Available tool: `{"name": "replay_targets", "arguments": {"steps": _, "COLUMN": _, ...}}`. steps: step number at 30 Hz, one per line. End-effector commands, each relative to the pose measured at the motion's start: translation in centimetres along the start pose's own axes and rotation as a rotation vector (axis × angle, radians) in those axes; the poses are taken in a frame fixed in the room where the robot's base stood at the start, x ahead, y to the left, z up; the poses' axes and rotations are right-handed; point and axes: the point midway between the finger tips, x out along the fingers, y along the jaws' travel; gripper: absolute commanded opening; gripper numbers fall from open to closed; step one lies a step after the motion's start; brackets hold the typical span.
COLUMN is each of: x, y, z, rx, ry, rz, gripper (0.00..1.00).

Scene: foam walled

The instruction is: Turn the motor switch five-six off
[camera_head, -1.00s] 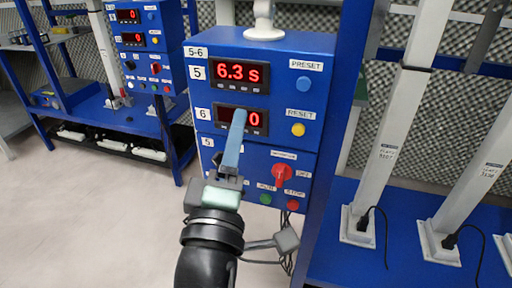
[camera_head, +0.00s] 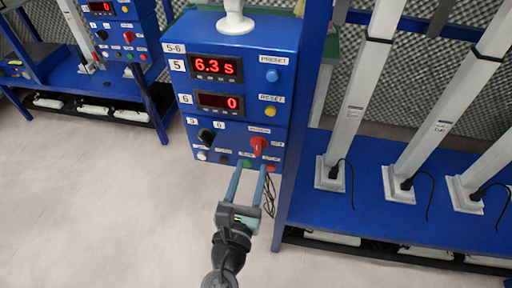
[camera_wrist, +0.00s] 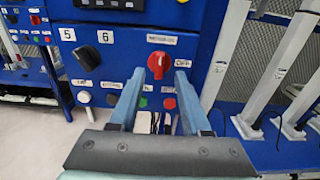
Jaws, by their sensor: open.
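The blue control box marked 5-6 (camera_head: 232,60) stands in the middle of the head view. Its red rotary motor switch (camera_head: 259,146) is at the lower right of the panel, with an OFF label on its right. In the wrist view the red switch (camera_wrist: 159,64) shows above and between my fingertips, its pointer upright or slightly tilted. My gripper (camera_head: 250,170) is open and empty, with its two blue fingers pointing up at the panel just below the switch. It also shows in the wrist view (camera_wrist: 160,75). I cannot tell whether a fingertip touches the panel.
A black knob (camera_head: 206,136) is left of the switch. Green (camera_head: 245,164) and red (camera_head: 270,168) buttons sit below it, close to my fingers. Blue preset (camera_head: 272,75) and yellow reset (camera_head: 270,111) buttons are above. A blue bench (camera_head: 400,225) with grey posts is at right; open floor is at left.

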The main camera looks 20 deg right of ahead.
Motion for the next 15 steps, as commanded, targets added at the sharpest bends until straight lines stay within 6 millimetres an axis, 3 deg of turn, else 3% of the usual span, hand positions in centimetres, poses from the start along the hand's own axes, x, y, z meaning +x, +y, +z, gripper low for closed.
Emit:
{"name": "replay_targets", "arguments": {"steps": 6, "x": 4.1, "y": -0.1, "z": 0.1, "rx": 0.001, "ry": -0.002, "rz": -0.003, "gripper": 0.47}}
{"name": "replay_targets", "arguments": {"steps": 15, "x": 6.2, "y": -0.1, "z": 0.0, "rx": 0.003, "ry": 0.0, "rz": -0.001, "gripper": 0.47}}
